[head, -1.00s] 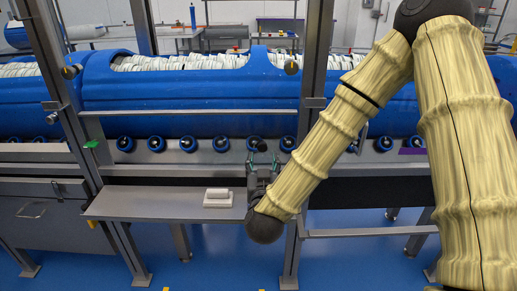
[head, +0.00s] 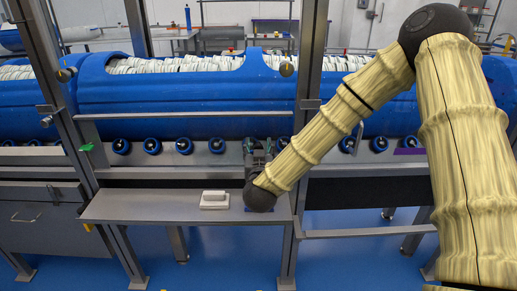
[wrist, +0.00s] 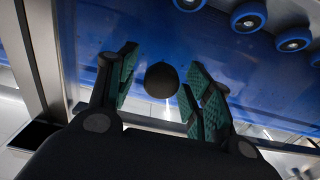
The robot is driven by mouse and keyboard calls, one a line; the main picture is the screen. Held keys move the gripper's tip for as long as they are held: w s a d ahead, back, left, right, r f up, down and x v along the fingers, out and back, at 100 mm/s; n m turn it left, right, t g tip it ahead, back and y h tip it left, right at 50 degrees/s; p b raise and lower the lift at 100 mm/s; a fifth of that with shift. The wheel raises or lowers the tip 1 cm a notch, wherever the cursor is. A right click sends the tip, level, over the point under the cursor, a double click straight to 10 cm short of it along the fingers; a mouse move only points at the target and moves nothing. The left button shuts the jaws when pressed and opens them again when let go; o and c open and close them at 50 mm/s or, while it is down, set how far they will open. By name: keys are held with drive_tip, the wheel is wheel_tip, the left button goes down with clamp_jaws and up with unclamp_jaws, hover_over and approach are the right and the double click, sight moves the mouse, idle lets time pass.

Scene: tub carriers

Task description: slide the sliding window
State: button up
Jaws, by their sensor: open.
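The sliding window appears to be the clear pane in the grey metal frame (head: 185,115) in front of the blue tubs; the glass itself is hard to make out. My gripper (head: 258,146) is at the frame's lower right, above the shelf, partly hidden by my wrist. In the wrist view my gripper (wrist: 160,92) is open, with green-padded fingers on either side of a dark round knob (wrist: 162,80). I cannot tell whether they touch it.
A grey shelf (head: 140,207) lies below, with a white block (head: 214,199) on it left of my wrist. The right metal post (head: 305,120) stands close beside my forearm. A blue tub (head: 180,95) and several blue rollers (head: 184,146) are behind.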

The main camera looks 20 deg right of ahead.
drive_tip(key=shift+c, duration=0.2)
clamp_jaws()
drive_tip(key=shift+a, duration=0.1)
